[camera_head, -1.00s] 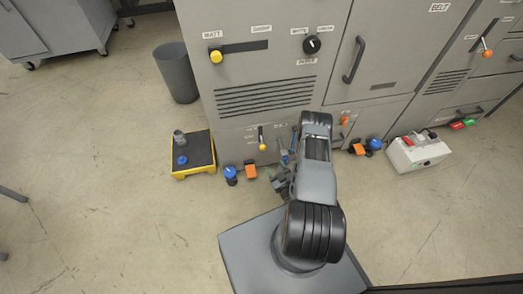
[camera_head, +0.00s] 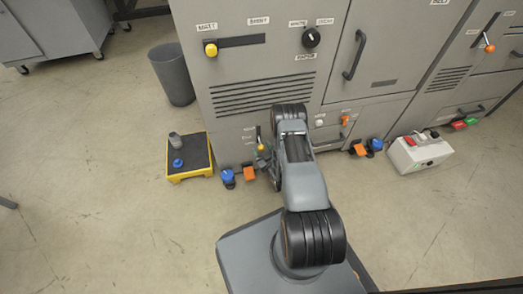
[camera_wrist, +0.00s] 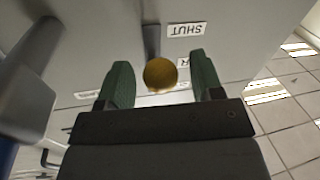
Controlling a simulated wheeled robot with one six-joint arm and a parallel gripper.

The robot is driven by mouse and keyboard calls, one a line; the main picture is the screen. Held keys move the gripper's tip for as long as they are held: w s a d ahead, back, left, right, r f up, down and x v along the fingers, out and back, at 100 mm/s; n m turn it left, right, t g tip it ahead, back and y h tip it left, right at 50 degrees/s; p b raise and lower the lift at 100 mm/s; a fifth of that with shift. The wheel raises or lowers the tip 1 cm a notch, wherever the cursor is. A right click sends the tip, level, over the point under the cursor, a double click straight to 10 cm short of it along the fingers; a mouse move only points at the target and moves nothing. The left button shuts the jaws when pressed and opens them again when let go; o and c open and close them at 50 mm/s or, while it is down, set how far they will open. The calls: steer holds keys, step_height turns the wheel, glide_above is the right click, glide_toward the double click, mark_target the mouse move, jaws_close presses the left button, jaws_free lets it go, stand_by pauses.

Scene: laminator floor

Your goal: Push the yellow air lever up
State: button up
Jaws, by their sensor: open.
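The yellow air lever knob (camera_wrist: 160,74) sits between the two open fingers of my gripper (camera_wrist: 160,84) in the wrist view, with a gap to each finger. Its dark stem runs behind it, beside a white label reading SHUT (camera_wrist: 187,29) that appears upside down. In the head view the lever (camera_head: 260,140) is low on the grey machine panel, its knob at the lower end. My gripper (camera_head: 265,165) is close beside it, mostly hidden by my arm. I cannot tell whether a finger touches the knob.
A yellow slider knob (camera_head: 211,50) and a black dial (camera_head: 312,37) are higher on the machine. Blue (camera_head: 228,177) and orange (camera_head: 249,174) fittings stand left of my gripper. A yellow-edged platform (camera_head: 189,175) and a grey bin (camera_head: 172,74) are on the floor at left.

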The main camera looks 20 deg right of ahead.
steer(key=shift+w, duration=0.35)
jaws_close()
stand_by(0.4)
